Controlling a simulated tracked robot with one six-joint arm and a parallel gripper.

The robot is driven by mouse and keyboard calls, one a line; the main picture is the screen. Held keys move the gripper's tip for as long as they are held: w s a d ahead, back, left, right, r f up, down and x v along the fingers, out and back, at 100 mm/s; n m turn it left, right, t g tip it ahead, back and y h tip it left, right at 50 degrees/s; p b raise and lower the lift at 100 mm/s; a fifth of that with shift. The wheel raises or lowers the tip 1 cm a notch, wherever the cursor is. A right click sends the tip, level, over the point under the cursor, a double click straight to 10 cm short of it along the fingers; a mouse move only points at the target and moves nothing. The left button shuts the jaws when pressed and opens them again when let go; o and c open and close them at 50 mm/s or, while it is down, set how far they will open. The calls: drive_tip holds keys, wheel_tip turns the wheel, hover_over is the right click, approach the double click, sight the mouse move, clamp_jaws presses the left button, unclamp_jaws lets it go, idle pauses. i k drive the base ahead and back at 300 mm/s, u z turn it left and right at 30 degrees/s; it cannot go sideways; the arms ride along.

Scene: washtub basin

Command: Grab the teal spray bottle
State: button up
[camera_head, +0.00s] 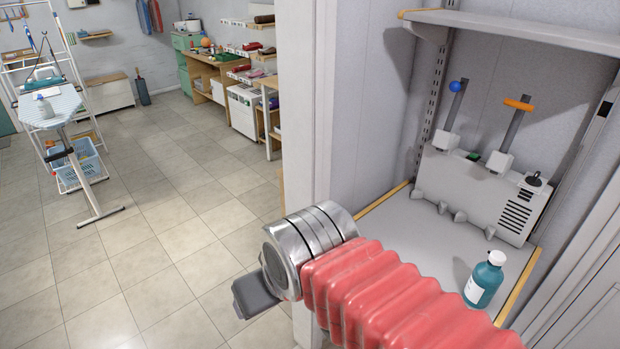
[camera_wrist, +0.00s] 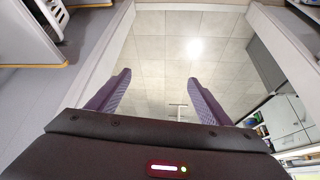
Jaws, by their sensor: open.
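The teal bottle (camera_head: 485,281) with a white top and pale label stands upright on the grey shelf surface of the alcove at the lower right of the head view. My gripper (camera_wrist: 159,78) is open in the wrist view, with nothing between its two dark purple fingers and tiled floor beyond them. In the head view, its dark end (camera_head: 257,295) is to the left of the alcove, well apart from the bottle. The bottle does not show in the wrist view.
A grey unit with levers (camera_head: 480,190) stands at the alcove's back. An upper shelf (camera_head: 520,32) overhangs it, and a pale wall edge (camera_head: 305,130) borders its left. An ironing board (camera_head: 50,107) and a blue basket (camera_head: 77,166) stand far left. The tiled floor (camera_head: 165,240) is largely clear.

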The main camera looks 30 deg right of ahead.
sight(483, 283)
drive_tip(key=z, duration=3.6)
